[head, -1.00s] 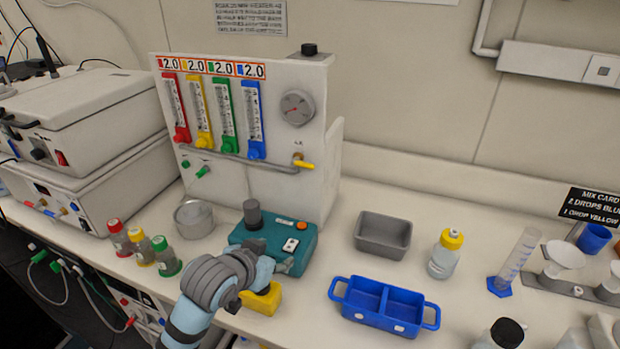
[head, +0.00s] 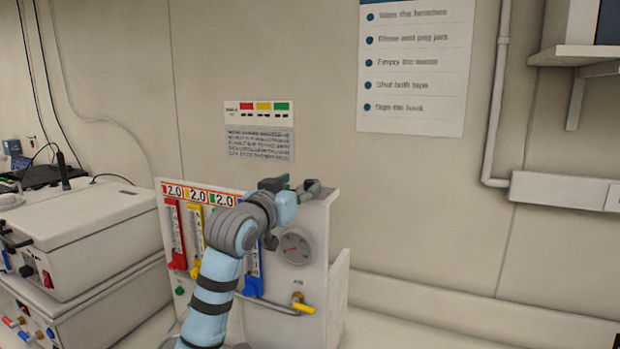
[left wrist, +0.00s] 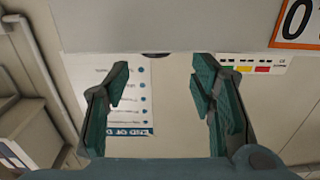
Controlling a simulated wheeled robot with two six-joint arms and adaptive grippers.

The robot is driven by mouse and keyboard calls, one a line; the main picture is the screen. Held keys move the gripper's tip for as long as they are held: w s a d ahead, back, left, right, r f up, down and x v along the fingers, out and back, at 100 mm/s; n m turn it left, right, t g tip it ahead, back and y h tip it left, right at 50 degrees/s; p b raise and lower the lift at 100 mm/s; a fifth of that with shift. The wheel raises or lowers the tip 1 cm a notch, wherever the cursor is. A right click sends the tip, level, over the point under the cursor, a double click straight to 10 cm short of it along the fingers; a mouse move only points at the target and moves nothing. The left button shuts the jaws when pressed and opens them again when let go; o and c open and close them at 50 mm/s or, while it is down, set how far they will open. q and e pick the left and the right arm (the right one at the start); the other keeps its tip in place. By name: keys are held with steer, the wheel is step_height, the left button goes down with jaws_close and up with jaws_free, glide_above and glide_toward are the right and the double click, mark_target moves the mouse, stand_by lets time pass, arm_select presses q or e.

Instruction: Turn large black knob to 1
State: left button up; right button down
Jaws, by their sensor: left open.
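The white flow panel (head: 318,262) stands on the bench, with a round gauge (head: 296,247) on its front. The large black knob on its top is hidden behind my left gripper in the head view. In the left wrist view, a dark rounded sliver (left wrist: 157,54) shows at the panel's edge between the fingers; it may be the knob, but its setting cannot be read. My left gripper (head: 297,190) is at the panel's top edge. It also shows in the left wrist view (left wrist: 160,95), with its fingers spread and nothing clearly held. My right gripper is out of view.
Coloured flow tubes, including a red one (head: 174,235), and a yellow-handled valve (head: 301,306) are on the panel front. Stacked white instruments (head: 85,240) stand at left. A wall list (head: 413,65) and a pipe (head: 496,110) are behind. Space above the panel's right side is clear.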

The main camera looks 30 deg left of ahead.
mark_target(312, 183)
arm_select(q)
steer(key=w, duration=0.3)
steer(key=w+p, duration=0.1)
steer(key=w, duration=0.1)
steer(key=shift+w+d+f, duration=0.1)
steer(key=shift+w+f, duration=0.15)
steer(key=shift+w, duration=0.1)
steer(key=shift+s+r, duration=0.15)
steer(key=shift+s, duration=0.2)
steer(key=shift+w, duration=0.2)
steer(key=c, duration=1.1)
steer(key=n+y, duration=0.1)
steer(key=y, duration=0.1)
steer(key=n+y, duration=0.1)
steer(key=shift+d+g+y, duration=0.3)
steer(key=shift+y, duration=0.1)
steer(key=shift+c, duration=0.2)
steer(key=shift+n+g+y, duration=0.7)
steer(key=shift+n+y, duration=0.6)
steer(key=shift+y, duration=0.3)
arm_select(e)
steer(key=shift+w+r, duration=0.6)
arm_select(q)
steer(key=o, duration=1.1)
